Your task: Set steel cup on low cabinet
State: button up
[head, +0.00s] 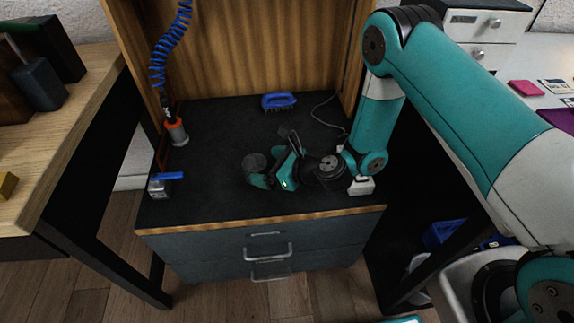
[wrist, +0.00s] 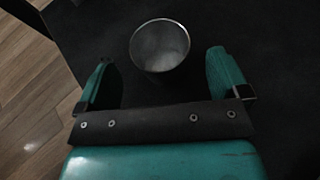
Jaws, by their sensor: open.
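The steel cup (head: 254,162) is a small grey cup on the dark top of the low cabinet (head: 215,190), left of my gripper. In the wrist view the cup (wrist: 160,47) shows its open rim and appears upright, just ahead of and between my fingers. My gripper (wrist: 160,64) is open, with one teal finger to each side of the cup and visible gaps between. In the head view my gripper (head: 270,168) is low over the cabinet top. The cup's underside is hidden.
A tool with an orange collar (head: 176,131) on a coiled blue hose stands at the back left. A small blue-and-grey item (head: 161,187) sits at the front left. The front middle is clear.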

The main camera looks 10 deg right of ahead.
jog(key=v, duration=0.7)
jog(key=s+a+r+n+g+y, duration=0.15)
jog(key=s+r+n+g, duration=0.25)
jog(key=r+n, duration=0.5)
jog(key=s+a+r+n+g+h, duration=0.1)
jog(key=s+a+r+n+g, duration=0.2)
jog(key=r+n, duration=0.6)
jog(key=s+d+r+n+h, duration=0.3)
jog(key=s+d+r+n, duration=0.1)
jog(key=s+n, duration=0.3)
jog(key=s+d+r+n+g+h, duration=0.1)
jog(key=s+d+r+n+h, duration=0.3)
jog(key=s+d+n, duration=0.3)
jog(key=shift+s+r, duration=0.35)
jog(key=shift+r, duration=0.25)
jog(key=shift+r, duration=0.1)
notch_tip(320, 180, up, 20)
jog(key=p, duration=2.1)
jog(key=shift+r, duration=0.25)
jog(key=shift+a, duration=0.1)
